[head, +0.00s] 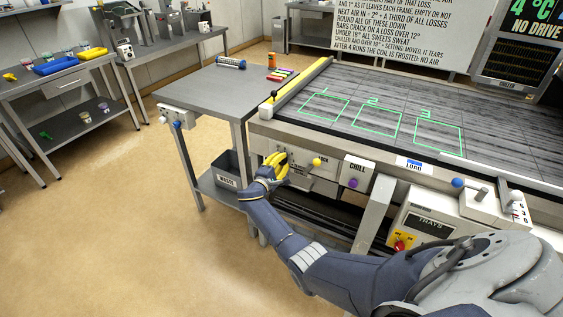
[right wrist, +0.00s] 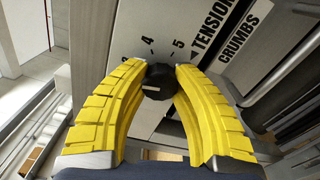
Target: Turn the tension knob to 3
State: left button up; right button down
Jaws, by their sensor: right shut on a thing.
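The tension knob (right wrist: 157,80) is a small black knob with a pale mark on its near face. It sits on a light panel between the yellow fingers of my right gripper (right wrist: 158,88), which is shut on it. In the head view my right gripper (head: 274,166) is at the left part of the machine's front panel (head: 320,186) and hides the knob. In the right wrist view, the dial figures 4 and 5 show beyond the knob, with a partly covered figure to their left. The TENSION label (right wrist: 212,28) with an arrow is beside the 5. My left gripper is not in view.
A yellow ball knob (head: 316,162) is just right of my gripper, then the CHILL box (head: 355,172) with a purple button. A CRUMBS label (right wrist: 238,36) is beside TENSION. A dark WASTE bin (head: 227,168) stands left on a low shelf. Open floor lies at the left.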

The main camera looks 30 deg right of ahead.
jog(key=shift+d+r+m, duration=0.1)
jog(key=shift+d+m, duration=0.05)
jog(key=shift+m, duration=0.75)
jog(key=c, duration=1.3)
grip_release()
jog(key=shift+s+d+m, duration=0.1)
jog(key=shift+s+m, duration=0.05)
jog(key=shift+m, duration=0.15)
jog(key=o, duration=0.4)
jog(key=shift+c, duration=0.2)
jog(key=shift+a, duration=0.25)
